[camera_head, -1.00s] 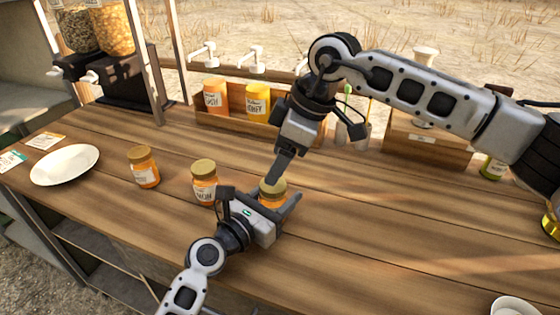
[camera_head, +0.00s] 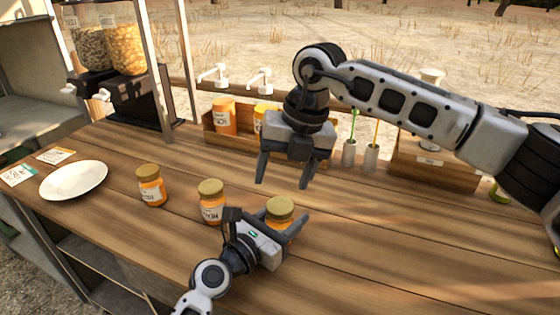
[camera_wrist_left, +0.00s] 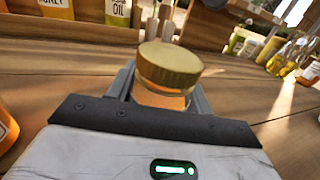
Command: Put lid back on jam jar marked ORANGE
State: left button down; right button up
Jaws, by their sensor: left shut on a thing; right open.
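An orange jam jar (camera_head: 277,220) stands on the wooden counter, its label hidden. A gold lid (camera_head: 280,206) sits on its mouth. The wrist view also shows this lid (camera_wrist_left: 170,64) on top, looking slightly tilted; I cannot tell whether it is tight. My left gripper (camera_head: 281,226) is shut on the jar's body, below the lid. My right gripper (camera_head: 284,184) is open and empty, above and behind the jar, clear of the lid. Two similar gold-lidded jars, a middle one (camera_head: 212,206) and a left one (camera_head: 151,190), stand to the left; their labels are hard to read.
A white plate (camera_head: 74,181) and small cards (camera_head: 55,156) lie at the left. A wooden box (camera_head: 215,138) with pump bottles stands behind, beside two cups holding sticks (camera_head: 371,157). Cereal dispensers (camera_head: 112,88) stand at the back left. The counter's right front is clear.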

jog(key=n, duration=0.5)
jog(key=shift+a+r+h, duration=0.1)
jog(key=shift+r+h, duration=0.1)
jog(key=shift+h, duration=0.1)
jog(key=n, duration=0.7)
jog(key=shift+r+n+h, duration=0.15)
jog(key=shift+n+h, duration=0.15)
jog(key=shift+n, duration=0.1)
jog(key=n, duration=0.5)
jog(key=shift+a+r, duration=0.1)
jog(key=shift+r, duration=0.1)
jog(key=n, duration=0.5)
jog(key=shift+r+h, duration=0.15)
jog(key=shift+h, duration=0.25)
jog(key=n, duration=0.4)
jog(key=shift+a+r+n, duration=0.15)
jog(key=shift+r+n, duration=0.05)
jog(key=shift+n, duration=0.2)
jog(key=n, duration=0.4)
jog(key=shift+s+r+g+h, duration=0.1)
jog(key=shift+r+g+h, duration=0.05)
jog(key=shift+g+h, duration=0.2)
jog(key=n, duration=0.3)
jog(key=shift+r, duration=0.1)
